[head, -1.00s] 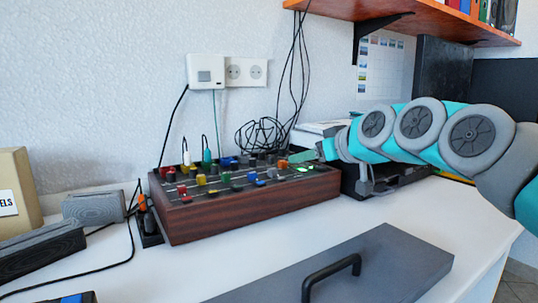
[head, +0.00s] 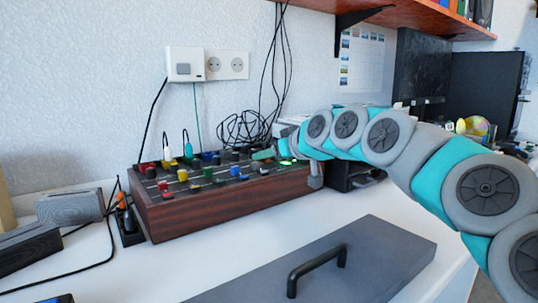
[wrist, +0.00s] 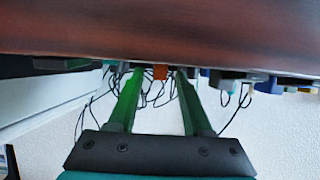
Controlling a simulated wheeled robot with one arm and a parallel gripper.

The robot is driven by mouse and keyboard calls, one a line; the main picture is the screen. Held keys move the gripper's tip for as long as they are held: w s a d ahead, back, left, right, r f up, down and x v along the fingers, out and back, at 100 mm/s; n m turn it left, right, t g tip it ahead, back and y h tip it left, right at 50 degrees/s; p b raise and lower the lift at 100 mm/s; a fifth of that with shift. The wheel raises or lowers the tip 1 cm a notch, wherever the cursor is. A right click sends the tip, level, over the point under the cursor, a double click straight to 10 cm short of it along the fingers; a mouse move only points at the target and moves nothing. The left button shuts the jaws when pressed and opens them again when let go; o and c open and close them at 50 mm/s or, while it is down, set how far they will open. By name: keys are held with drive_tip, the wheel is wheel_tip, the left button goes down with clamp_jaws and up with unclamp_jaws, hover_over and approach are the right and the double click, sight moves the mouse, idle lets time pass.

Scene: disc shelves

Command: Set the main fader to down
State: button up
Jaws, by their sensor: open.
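The mixer (head: 225,204) is a wooden-sided box with a dark, sloping top full of coloured knobs and fader caps. It stands on the white table against the wall. My gripper (head: 262,154) is over the right part of its top, one green finger showing. In the wrist view my gripper (wrist: 159,74) is open, with its two green fingers apart. I cannot tell for sure that this cap is the main fader. The mixer's wooden side (wrist: 160,28) fills the top of the wrist view.
White and blue plugs with cables (head: 188,147) stand at the mixer's back left. Loose black cables (head: 243,128) hang behind it. A grey panel with a black handle (head: 318,268) lies in front. A power strip (head: 129,222) is at the left. A shelf (head: 430,20) hangs above right.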

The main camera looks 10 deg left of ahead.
clamp_jaws()
idle(1.4)
